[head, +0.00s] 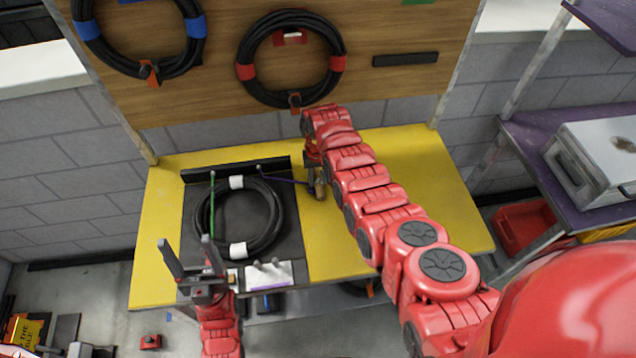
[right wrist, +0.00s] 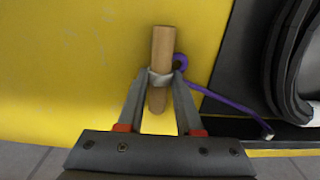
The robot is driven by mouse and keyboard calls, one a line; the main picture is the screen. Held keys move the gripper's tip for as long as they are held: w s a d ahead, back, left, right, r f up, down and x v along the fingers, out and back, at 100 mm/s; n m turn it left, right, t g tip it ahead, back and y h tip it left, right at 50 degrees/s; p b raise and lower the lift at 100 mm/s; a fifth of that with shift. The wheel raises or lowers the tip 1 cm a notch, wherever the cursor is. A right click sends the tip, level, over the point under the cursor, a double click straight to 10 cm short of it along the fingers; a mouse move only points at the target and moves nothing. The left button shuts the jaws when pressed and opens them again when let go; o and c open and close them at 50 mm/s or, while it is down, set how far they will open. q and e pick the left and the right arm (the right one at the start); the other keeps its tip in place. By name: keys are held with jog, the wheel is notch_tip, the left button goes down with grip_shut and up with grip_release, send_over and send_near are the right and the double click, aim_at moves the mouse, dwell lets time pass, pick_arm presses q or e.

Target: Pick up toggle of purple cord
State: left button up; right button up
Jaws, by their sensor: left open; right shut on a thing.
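The wooden toggle (right wrist: 163,45) of the purple cord (right wrist: 228,104) is between the fingers of my right gripper (right wrist: 160,85), which is shut on it over the yellow table. The toggle also shows in the head view (head: 319,186), just below the right gripper (head: 312,160). The purple cord (head: 285,180) runs left from the toggle to a post on the black mat's back rail. Whether the toggle touches the table is hard to tell. My left gripper (head: 188,258) is open and empty, at the front left of the table.
A coiled black cable (head: 240,218) with white bands lies on the black mat (head: 292,240). A green cord (head: 212,205) lies across its left side. A white block (head: 268,274) sits at the front edge. The yellow table (head: 420,170) is clear to the right of my arm.

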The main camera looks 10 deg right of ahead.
grip_shut()
jog(key=shift+w+r, duration=0.1)
